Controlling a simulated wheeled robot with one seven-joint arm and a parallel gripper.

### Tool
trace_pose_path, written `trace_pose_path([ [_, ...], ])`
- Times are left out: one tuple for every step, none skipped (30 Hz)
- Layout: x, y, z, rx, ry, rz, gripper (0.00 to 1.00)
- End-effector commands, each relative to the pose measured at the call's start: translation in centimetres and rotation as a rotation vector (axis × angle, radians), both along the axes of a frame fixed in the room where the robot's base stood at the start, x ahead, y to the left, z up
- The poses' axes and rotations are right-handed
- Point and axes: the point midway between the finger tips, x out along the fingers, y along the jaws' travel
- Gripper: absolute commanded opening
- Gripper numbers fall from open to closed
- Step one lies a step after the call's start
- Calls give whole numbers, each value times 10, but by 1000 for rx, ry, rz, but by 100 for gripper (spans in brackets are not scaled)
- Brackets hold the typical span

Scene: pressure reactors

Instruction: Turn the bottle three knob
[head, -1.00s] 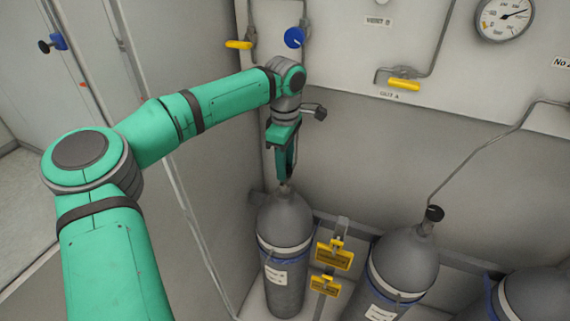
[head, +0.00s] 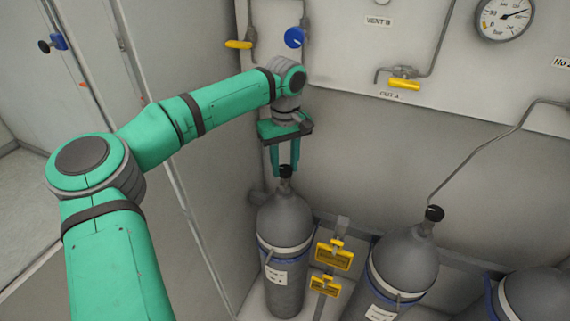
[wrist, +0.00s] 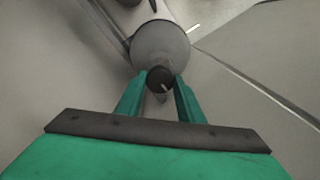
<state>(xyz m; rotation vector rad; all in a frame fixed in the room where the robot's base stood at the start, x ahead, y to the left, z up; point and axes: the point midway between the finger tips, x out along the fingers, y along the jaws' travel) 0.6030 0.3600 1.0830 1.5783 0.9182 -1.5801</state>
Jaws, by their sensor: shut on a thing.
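The leftmost grey gas bottle (head: 284,220) stands upright in the head view, with a black knob (head: 286,171) on its top. My gripper (head: 286,168) points down over this bottle, with one finger on each side of the knob. In the wrist view the black knob (wrist: 160,79) sits between the two green fingertips (wrist: 160,82), which are shut on it. The bottle's grey shoulder (wrist: 160,45) shows beyond the knob. No number is readable on the bottle, so I cannot tell which one it is by label.
A second grey bottle (head: 405,265) with its own black knob (head: 434,213) and pipe stands to the right. A third bottle (head: 535,295) is at the lower right corner. Yellow clamps (head: 334,255) sit between the first two. Yellow valve handles and a blue knob (head: 294,38) are on the wall.

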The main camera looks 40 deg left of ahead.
Motion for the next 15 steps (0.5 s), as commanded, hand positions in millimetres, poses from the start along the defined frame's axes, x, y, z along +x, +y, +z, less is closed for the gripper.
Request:
trace_pose_path([
  [0, 2, 2, 4, -3, -12, 12],
  [0, 2, 2, 4, -3, -18, 12],
  [0, 2, 2, 4, -3, -26, 12],
  [1, 2, 2, 4, -3, -31, 12],
  [1, 2, 2, 4, -3, -35, 12],
  [1, 2, 2, 4, -3, -40, 12],
  [1, 2, 2, 4, -3, -42, 12],
  [1, 2, 2, 4, -3, -44, 11],
  [1, 2, 2, 4, -3, -46, 11],
  [1, 2, 2, 4, -3, -46, 12],
  [1, 2, 2, 4, -3, -47, 12],
  [1, 2, 2, 4, -3, -47, 12],
  [1, 2, 2, 4, -3, -47, 12],
  [1, 2, 2, 4, -3, -47, 12],
  [1, 2, 2, 4, -3, -47, 12],
])
